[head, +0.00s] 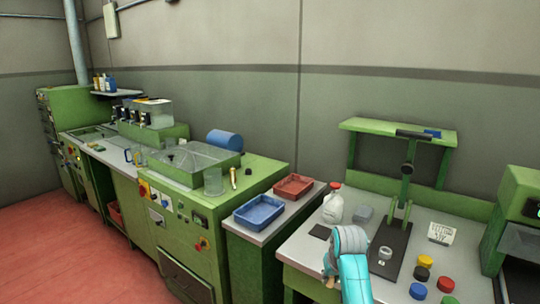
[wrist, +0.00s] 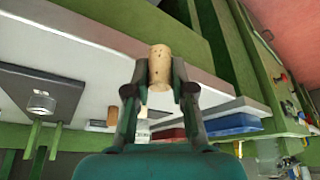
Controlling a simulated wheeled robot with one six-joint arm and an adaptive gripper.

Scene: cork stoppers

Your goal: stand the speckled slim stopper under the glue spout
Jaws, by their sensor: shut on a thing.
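My gripper (wrist: 159,88) is shut on a tan cork stopper with dark speckles (wrist: 159,62), which sticks out past the fingertips in the wrist view. In the head view my gripper (head: 329,265) is at the left front part of the grey bench, mostly behind my pale blue arm, and the stopper cannot be made out there. A stand with a black base plate (head: 398,240) and green uprights is to its right, with a small metal cup-like piece (head: 385,254) on the plate. A dark nozzle-like part (head: 407,169) hangs on the green post behind; I cannot tell if it is the glue spout.
Several coloured round caps (head: 420,275) and a sign card (head: 441,233) are at the right. Blue (head: 259,212) and red (head: 293,187) trays lie left. A brown cork-like piece (wrist: 98,126) shows in the wrist view.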

